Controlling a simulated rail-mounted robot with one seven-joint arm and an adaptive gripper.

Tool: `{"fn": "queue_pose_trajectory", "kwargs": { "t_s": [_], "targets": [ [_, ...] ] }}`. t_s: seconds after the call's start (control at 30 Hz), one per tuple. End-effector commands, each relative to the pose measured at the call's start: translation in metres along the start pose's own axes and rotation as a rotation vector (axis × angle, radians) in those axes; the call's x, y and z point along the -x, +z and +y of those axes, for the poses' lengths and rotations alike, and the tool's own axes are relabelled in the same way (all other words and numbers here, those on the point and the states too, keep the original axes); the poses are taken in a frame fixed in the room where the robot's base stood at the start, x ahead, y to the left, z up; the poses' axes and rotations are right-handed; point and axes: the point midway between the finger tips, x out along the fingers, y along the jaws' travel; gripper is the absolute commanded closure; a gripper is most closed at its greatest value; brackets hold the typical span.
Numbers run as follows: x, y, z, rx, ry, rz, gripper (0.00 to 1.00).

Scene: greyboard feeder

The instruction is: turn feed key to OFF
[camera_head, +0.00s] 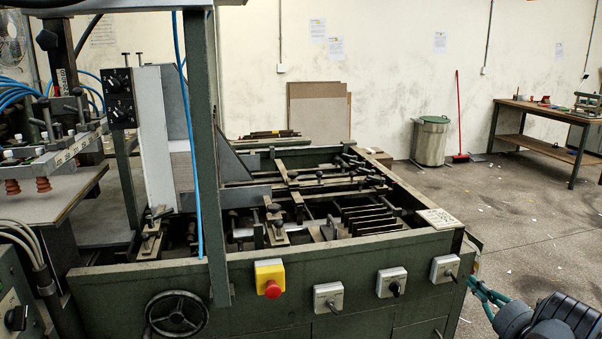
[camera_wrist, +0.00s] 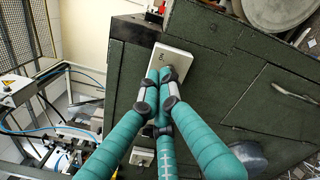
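Three pale square plates with key switches are on the green machine's front panel in the head view: left (camera_head: 328,297), middle (camera_head: 391,282) and right (camera_head: 445,268). I cannot read which is the feed key.
A red emergency stop on a yellow box (camera_head: 269,278) and a black handwheel (camera_head: 176,314) are left on the same panel. The machine's right corner is close to my gripper. Open floor (camera_head: 540,215) lies to the right, with a bin (camera_head: 430,142) and table behind.

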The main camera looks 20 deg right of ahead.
Motion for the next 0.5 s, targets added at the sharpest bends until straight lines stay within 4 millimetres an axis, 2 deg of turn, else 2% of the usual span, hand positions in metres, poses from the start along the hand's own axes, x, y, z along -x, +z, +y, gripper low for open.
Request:
{"fn": "queue_pose_trajectory", "kwargs": {
  "t_s": [0.2, 0.5],
  "targets": [
    [-0.024, -0.001, 0.000, 0.002, 0.002, 0.000, 1.00],
    [-0.032, 0.000, 0.000, 0.001, -0.001, 0.000, 1.00]
  ]
}}
